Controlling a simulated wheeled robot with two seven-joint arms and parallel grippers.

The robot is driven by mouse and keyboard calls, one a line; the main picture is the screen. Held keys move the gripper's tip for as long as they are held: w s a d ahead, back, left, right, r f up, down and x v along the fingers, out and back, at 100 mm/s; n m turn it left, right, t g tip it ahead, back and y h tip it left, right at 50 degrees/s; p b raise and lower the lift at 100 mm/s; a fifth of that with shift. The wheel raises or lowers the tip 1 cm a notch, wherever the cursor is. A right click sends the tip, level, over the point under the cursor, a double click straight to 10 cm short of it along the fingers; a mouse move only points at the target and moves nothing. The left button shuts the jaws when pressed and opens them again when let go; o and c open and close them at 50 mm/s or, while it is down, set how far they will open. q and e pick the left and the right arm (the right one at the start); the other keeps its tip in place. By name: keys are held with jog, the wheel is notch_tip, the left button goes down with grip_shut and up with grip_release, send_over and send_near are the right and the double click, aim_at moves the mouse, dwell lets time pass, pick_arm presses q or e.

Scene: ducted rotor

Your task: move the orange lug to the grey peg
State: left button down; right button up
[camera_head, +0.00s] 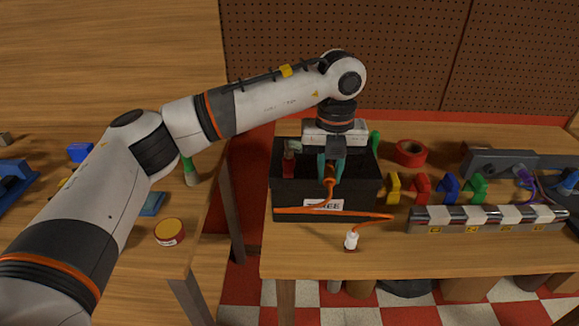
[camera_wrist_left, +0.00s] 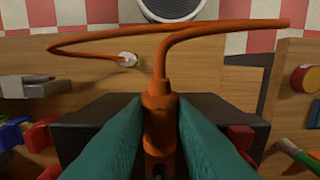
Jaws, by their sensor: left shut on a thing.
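My left gripper (camera_head: 331,165) has teal fingers pointing down over the black box (camera_head: 290,195). It is shut on the orange lug (camera_head: 329,184), which shows between the fingers in the left wrist view (camera_wrist_left: 158,105). An orange cable (camera_head: 345,211) runs from the lug, loops in front of the box and ends at a white fitting (camera_head: 351,240) near the table's front edge. I cannot pick out the grey peg with certainty; the arm and box hide part of the area. My right gripper is not in view.
Yellow, red, blue and green pieces (camera_head: 447,189) stand right of the box, behind a grey rail with white blocks (camera_head: 485,219). A red tape roll (camera_head: 410,152) and a grey arm-like tool (camera_head: 510,162) lie farther back. The front table strip is mostly clear.

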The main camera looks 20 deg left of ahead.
aim_at(329, 168)
pick_arm(q)
jog(key=shift+w+a, duration=0.2)
jog(key=shift+w, duration=0.45)
jog(key=c, duration=1.1)
grip_release()
jog(key=shift+c, duration=0.2)
notch_tip(329, 168, up, 12)
jog(key=b, duration=0.1)
